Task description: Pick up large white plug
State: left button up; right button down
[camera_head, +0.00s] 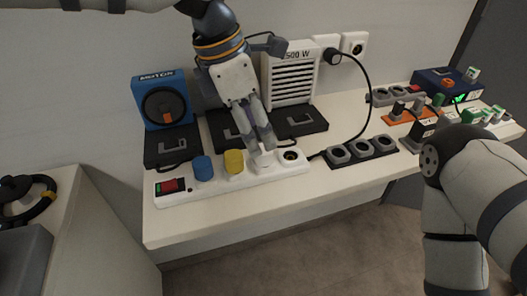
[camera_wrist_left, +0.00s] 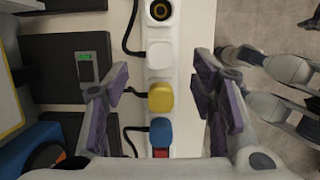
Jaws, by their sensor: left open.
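A white power strip (camera_head: 222,182) lies along the front of the bench. The large white plug (camera_head: 263,158) sits in it, between a yellow plug (camera_head: 234,162) and an empty socket (camera_head: 291,155). My left gripper (camera_head: 262,143) is open and points down at the white plug, partly covering it in the head view. In the left wrist view, the white plug (camera_wrist_left: 159,55) shows between and slightly beyond the open fingers of my left gripper (camera_wrist_left: 160,80). I cannot tell whether they touch it. My right gripper is out of view.
A blue plug (camera_head: 203,168) and a red switch (camera_head: 170,186) are on the same strip. Black plates with cables lie behind it. A blue box (camera_head: 161,98) and a white heater (camera_head: 291,75) stand at the wall. A dark strip (camera_head: 361,150) lies to the right.

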aim_at(262, 148)
pick_arm(q)
jog(key=x, duration=0.4)
jog(key=shift+s+d+f, duration=0.1)
jog(key=shift+f, duration=0.25)
jog(key=shift+d+f, duration=0.1)
jog(key=shift+f, duration=0.15)
grip_shut()
jog(key=shift+r, duration=0.1)
